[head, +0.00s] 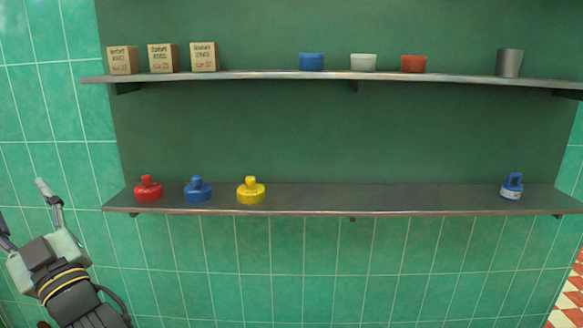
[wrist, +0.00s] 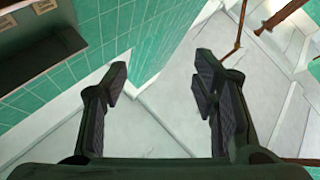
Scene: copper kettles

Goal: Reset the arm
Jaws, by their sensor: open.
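My gripper (head: 22,212) is at the lower left in the head view, left of the lower shelf and in front of the tiled wall. In the wrist view my gripper (wrist: 160,85) has its two fingers wide apart with nothing between them. Beyond the fingers are a pale floor and green tiles. No object touches the gripper.
The lower shelf (head: 380,198) holds red (head: 148,190), blue (head: 198,191) and yellow (head: 250,192) knobbed objects, and a blue-and-white item (head: 512,188) at right. The upper shelf (head: 260,75) holds boxes (head: 163,59), small bowls (head: 363,63) and a grey cup (head: 509,63).

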